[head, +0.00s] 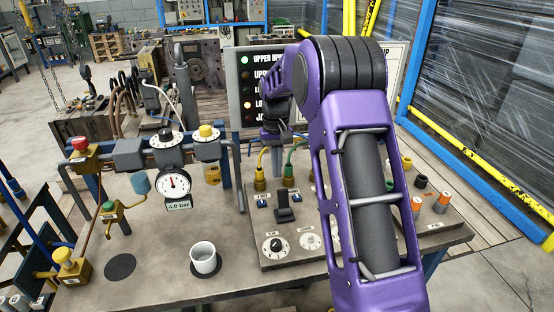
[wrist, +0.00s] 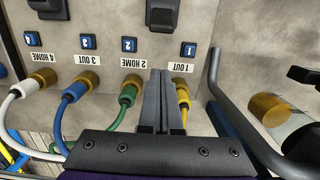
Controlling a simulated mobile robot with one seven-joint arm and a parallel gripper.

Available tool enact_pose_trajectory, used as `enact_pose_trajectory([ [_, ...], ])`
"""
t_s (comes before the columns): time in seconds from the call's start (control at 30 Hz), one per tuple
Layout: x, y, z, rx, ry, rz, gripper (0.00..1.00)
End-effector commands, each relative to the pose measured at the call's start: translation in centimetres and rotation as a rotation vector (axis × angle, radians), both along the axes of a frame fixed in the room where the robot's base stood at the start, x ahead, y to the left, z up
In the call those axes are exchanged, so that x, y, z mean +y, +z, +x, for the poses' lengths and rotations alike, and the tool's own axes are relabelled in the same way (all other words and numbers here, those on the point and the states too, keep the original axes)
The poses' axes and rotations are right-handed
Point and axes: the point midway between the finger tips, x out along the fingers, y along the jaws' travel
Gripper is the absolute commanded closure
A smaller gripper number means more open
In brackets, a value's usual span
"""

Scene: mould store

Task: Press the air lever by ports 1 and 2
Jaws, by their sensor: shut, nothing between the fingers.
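The air lever by ports 1 and 2 is a black lever on a black base; in the head view (head: 284,206) it stands on the grey panel (head: 262,228). In the wrist view its lower part (wrist: 162,16) shows at the top edge, between the blue tags 1 (wrist: 188,49) and 2 (wrist: 129,45). The 1 OUT port has a yellow hose (wrist: 183,98), and the 2 HOME port a green hose (wrist: 126,108). My gripper (wrist: 160,74) is shut and empty, its tips between these labels and short of the lever. The fingers are not clear in the head view.
A second black lever (wrist: 48,6) sits by ports 3 and 4. A grey bar (wrist: 225,100) and a brass fitting (wrist: 268,108) are right of my fingers. A white cup (head: 203,258) and a pressure gauge (head: 173,182) are left of the panel.

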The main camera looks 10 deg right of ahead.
Motion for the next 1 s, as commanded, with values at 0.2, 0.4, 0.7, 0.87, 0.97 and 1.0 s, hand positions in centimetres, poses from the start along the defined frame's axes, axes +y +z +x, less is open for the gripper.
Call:
enact_pose_trajectory([
  [0.2,0.0,-4.7,-0.5,0.002,0.000,0.000,1.00],
  [0.4,-0.1,-3.0,-3.0,-0.001,-0.001,-0.001,1.00],
  [0.7,0.0,-2.6,-4.0,-0.001,-0.001,0.000,1.00],
  [0.87,0.0,-2.6,-4.0,-0.001,0.000,0.000,1.00],
  [0.97,0.0,-2.6,-4.0,-0.002,0.000,0.000,1.00],
  [1.0,0.0,-2.6,-4.0,-0.003,0.000,0.000,1.00],
])
